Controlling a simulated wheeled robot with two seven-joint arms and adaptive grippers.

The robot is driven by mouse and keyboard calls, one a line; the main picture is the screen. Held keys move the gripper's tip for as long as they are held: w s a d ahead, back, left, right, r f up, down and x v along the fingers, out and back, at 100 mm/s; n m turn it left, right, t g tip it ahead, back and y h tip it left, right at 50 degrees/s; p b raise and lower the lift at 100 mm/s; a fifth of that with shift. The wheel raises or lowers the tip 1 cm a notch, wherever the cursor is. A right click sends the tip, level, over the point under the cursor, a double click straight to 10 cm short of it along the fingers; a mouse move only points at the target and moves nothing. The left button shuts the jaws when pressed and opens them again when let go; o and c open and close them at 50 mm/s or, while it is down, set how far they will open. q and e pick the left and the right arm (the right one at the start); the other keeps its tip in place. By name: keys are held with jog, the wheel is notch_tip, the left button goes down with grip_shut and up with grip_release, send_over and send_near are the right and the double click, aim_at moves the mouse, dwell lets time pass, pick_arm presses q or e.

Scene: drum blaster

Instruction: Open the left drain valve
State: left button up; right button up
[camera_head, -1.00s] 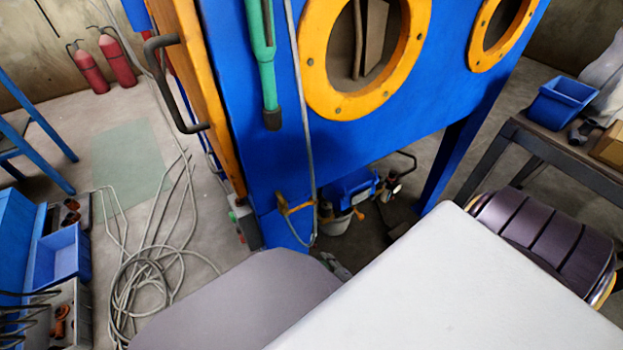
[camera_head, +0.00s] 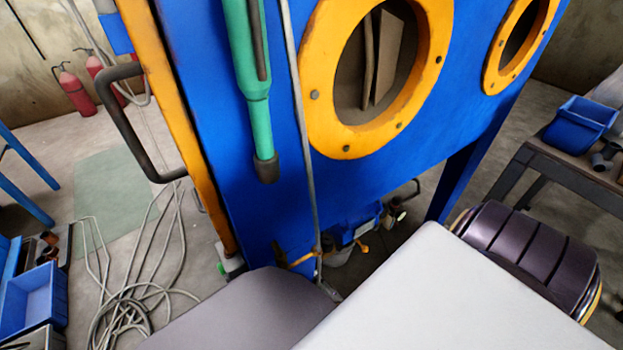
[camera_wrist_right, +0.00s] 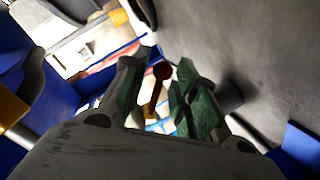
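A blue blasting cabinet (camera_head: 390,165) stands ahead of me in the head view. Low on its near left corner, a small yellow valve lever (camera_head: 301,259) sits beside the grey pipe; it looks like the left drain valve. Its lower part is partly hidden by my body. Another small yellow part (camera_head: 363,249) shows farther right under the cabinet. My right gripper (camera_wrist_right: 158,92) shows in the right wrist view, its green-padded fingers apart. A dark red-brown part (camera_wrist_right: 160,78) appears between or beyond them; I cannot tell whether they touch it. My left gripper is in no view.
A coiled grey hose (camera_head: 125,305) lies on the floor at left, near blue bins (camera_head: 35,295). A dark handle (camera_head: 135,125) sticks out from the cabinet's left side. A table (camera_head: 555,165) with a blue bin (camera_head: 580,125) stands at right. Fire extinguishers (camera_head: 75,92) stand behind.

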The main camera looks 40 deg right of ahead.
jog(key=shift+w, duration=0.2)
grip_shut()
jog(key=shift+f+m+b, duration=0.15)
jog(key=shift+m+b, duration=0.15)
dwell(0.3)
jog(key=shift+a+f+m+y+b, duration=0.3)
jog(key=shift+m+y+b, duration=0.2)
jog(key=shift+m, duration=0.2)
jog(key=shift+w+a+f+m+t+y+b, duration=0.1)
jog(key=shift+a+m+t+y+b, duration=0.3)
jog(key=shift+m, duration=0.65)
jog(key=shift+a+f+m+t+y+b, duration=0.15)
jog(key=shift+a+m+y, duration=0.35)
jog(key=shift+m, duration=0.55)
